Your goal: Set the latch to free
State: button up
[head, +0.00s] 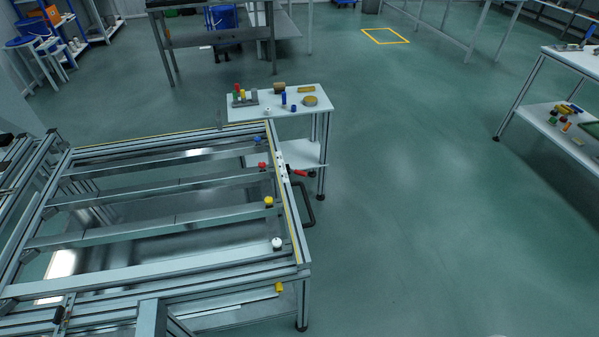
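The panel fixture (175,270) is an aluminium-profile frame with several crossbars, filling the lower left of the head view. On its right side, near the far corner, a small red-handled part (298,172) that looks like the latch sits on the rail. It is too small to tell its setting. A black bar handle (308,205) stands out from the same side just below it. Coloured knobs line this side: blue (258,138), red (262,165), yellow (269,202), white (277,243) and a lower yellow one (280,288). My gripper is not in view.
A small white table (315,103) with several small parts stands just beyond the fixture's far right corner, close to the latch. The green floor (420,220) right of the fixture is clear. A white shelf unit (545,125) stands at the far right. A workbench (220,37) is behind.

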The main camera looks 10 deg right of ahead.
aim_at(297, 171)
jog(key=i+j+u, duration=0.15)
jog(key=i+u, duration=0.35)
jog(key=i, duration=1.4)
